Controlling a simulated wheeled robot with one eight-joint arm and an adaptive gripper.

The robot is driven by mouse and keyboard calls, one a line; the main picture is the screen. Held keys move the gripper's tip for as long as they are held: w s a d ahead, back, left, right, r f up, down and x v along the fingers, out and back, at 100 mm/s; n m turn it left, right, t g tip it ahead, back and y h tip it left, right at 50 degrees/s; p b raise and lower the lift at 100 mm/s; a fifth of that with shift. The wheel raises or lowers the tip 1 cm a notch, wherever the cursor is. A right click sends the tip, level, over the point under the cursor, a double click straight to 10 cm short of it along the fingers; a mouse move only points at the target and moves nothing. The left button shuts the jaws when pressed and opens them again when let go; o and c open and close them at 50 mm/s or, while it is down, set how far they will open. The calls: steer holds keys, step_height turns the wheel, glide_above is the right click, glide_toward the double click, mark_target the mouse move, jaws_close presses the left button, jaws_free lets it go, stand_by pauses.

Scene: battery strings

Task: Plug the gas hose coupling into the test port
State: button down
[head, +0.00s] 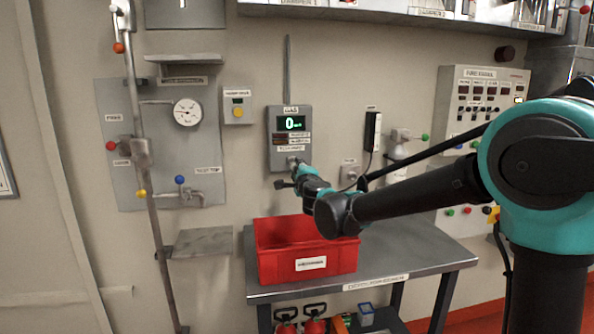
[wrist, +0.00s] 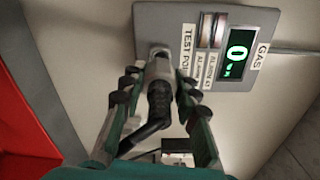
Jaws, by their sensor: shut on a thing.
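The grey gas panel (head: 284,150) hangs on the wall and shows a green 0; it also fills the upper right of the wrist view (wrist: 200,15). Its test port (wrist: 158,49) is at the panel's lower edge, beside the TEST PORT label. My gripper (wrist: 156,80) is shut on the metal hose coupling (wrist: 158,68), with a finger on each side. The coupling's far end meets the port; I cannot tell how deep it sits. The black hose (wrist: 158,105) bends down from it. In the head view my gripper (head: 295,166) is at the panel's bottom and hides the coupling.
A red bin (head: 306,265) stands on the steel table (head: 420,257) below the panel. A pipe board with a gauge (head: 187,112) is at the left. A control box (head: 483,100) is on the wall at the right. A shelf (head: 400,14) runs above.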

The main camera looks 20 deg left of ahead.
steer(key=shift+x, duration=1.7)
steer(key=c, duration=1.1)
jaws_free()
steer(key=shift+o, duration=0.2)
steer(key=v, duration=1.2)
